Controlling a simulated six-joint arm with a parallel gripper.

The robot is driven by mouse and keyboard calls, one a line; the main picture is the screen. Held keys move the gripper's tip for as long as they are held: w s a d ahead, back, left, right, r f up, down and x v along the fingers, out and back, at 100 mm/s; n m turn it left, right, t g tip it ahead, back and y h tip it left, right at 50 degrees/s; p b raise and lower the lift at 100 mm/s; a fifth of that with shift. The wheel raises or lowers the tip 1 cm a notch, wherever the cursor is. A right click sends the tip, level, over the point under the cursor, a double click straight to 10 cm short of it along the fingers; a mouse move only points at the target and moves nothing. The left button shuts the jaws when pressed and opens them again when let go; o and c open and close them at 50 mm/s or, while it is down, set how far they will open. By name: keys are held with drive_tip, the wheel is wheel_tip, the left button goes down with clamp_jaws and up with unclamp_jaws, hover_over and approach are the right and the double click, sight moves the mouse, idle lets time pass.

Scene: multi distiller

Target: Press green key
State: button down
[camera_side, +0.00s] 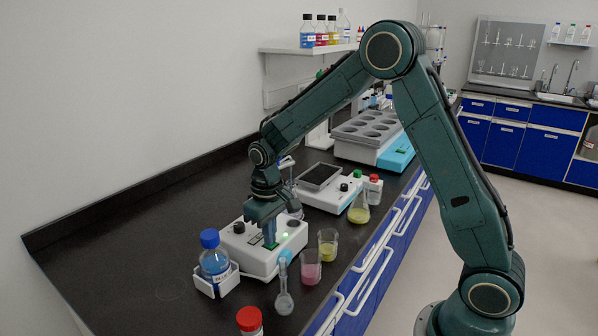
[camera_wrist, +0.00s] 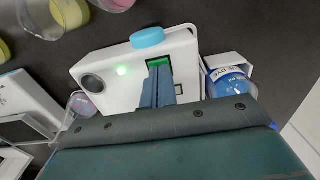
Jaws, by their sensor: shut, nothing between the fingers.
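The green key (camera_wrist: 156,62) is on the top of a white device (camera_wrist: 105,60) in the wrist view. Part of it is hidden behind the fingertips of my gripper (camera_wrist: 159,72). In the side view the green key (camera_side: 272,246) shows as a thin strip under my gripper (camera_side: 269,238), which points down at the white device (camera_side: 258,262). My gripper is shut and empty. Its fingertips are at the key; I cannot tell whether they press it.
A blue-capped bottle (camera_side: 213,258) in a white holder stands left of the device. A flask (camera_side: 284,291), a beaker with pink liquid (camera_side: 311,267) and one with yellow liquid (camera_side: 327,245) stand at its right. A balance (camera_side: 327,191) is behind. The bench's left side is clear.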

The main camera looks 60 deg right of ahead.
drive_tip(key=shift+r, duration=3.55)
drive_tip(key=s+r+t, duration=0.3)
drive_tip(key=s+r, duration=0.8)
drive_tip(key=s, duration=0.2)
drive_tip(key=s+a+t, duration=0.1)
drive_tip(key=s+t, duration=0.1)
drive_tip(key=s, duration=1.1)
drive_tip(key=shift+r+t, duration=0.15)
drive_tip(key=shift+t, duration=0.15)
